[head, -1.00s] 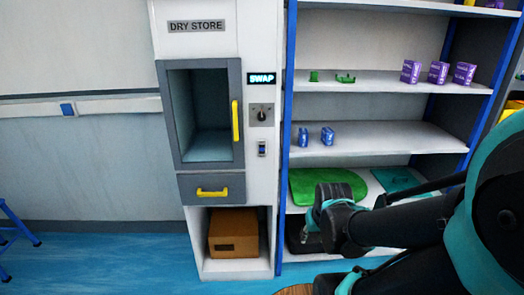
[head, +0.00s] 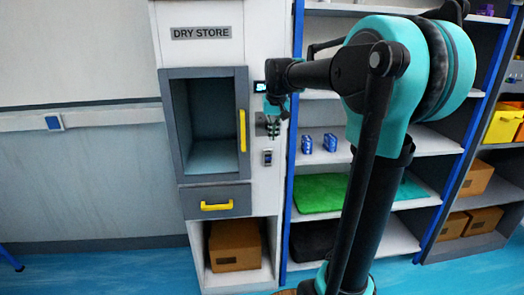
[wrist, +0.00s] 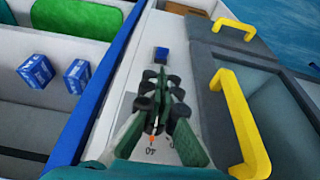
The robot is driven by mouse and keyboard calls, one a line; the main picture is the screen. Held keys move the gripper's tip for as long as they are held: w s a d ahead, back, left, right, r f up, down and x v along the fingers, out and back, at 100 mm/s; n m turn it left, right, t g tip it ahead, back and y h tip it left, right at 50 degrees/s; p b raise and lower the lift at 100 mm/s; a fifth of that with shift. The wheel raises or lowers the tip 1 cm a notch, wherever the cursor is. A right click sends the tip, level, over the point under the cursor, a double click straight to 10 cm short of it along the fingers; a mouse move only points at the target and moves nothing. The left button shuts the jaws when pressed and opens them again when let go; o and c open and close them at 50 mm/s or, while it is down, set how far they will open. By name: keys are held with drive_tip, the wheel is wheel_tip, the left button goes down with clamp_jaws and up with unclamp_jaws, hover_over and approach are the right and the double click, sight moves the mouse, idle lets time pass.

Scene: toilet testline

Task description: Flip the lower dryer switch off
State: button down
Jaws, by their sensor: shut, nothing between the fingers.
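My gripper (head: 272,130) is shut and empty, in front of the panel and above the switch in the head view. It appears apart from the switch. The upper rotary switch is hidden behind my gripper; orange and dark markings show by the fingers in the wrist view (wrist: 152,143).
A yellow door handle (head: 242,130) stands out left of the switch, with a drawer handle (head: 216,206) below. A blue shelf post (head: 291,165) is close on the right, with small blue boxes (head: 329,142) beyond it.

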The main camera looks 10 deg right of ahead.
drive_tip(key=shift+w+a+r, duration=0.3)
drive_tip(key=shift+w+r, duration=0.15)
drive_tip(key=shift+r, duration=0.05)
drive_tip(key=shift+f, duration=0.1)
drive_tip(key=x, duration=1)
drive_tip(key=shift+s+f+t, duration=0.2)
drive_tip(key=shift+s+t, duration=0.15)
drive_tip(key=shift+t, duration=0.35)
drive_tip(key=shift+s+f+t, duration=0.15)
drive_tip(key=shift+s+t, duration=0.15)
drive_tip(key=shift+t, duration=0.4)
drive_tip(key=shift+s+f+t, duration=0.3)
drive_tip(key=shift+f+t, duration=0.05)
drive_tip(key=shift+t, duration=0.55)
drive_tip(key=shift+s+f+t, duration=0.3)
drive_tip(key=shift+f+t, duration=0.05)
drive_tip(key=shift+t, duration=0.55)
drive_tip(key=shift+s+f+t, duration=0.25)
drive_tip(key=shift+f+t, duration=0.35)
drive_tip(key=shift+t, duration=0.6)
drive_tip(key=shift+w, duration=0.1)
